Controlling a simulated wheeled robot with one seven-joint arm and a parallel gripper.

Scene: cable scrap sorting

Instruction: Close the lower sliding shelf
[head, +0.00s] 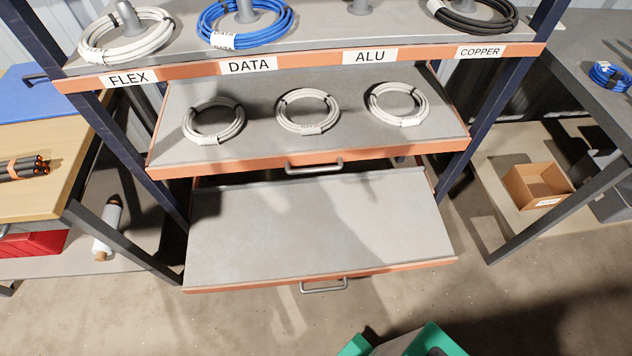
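The lower sliding shelf (310,226) is a bare grey tray with an orange front edge. It is pulled out toward me at the bottom of the rack. Its grey bar handle (324,288) sits at the middle of the front edge. Above it, the upper sliding shelf (255,151) is also out, less far forward in the picture, and carries three white cable coils. Its handle (314,166) is at its front middle. My gripper is not in view.
A fixed top shelf (310,38) with FLEX, DATA, ALU and COPPER labels holds coils. Blue rack posts (484,115) flank the shelves. A wooden bench (45,165) stands left, a grey table right with a cardboard box (538,186) below. Something green (425,342) shows at the bottom edge.

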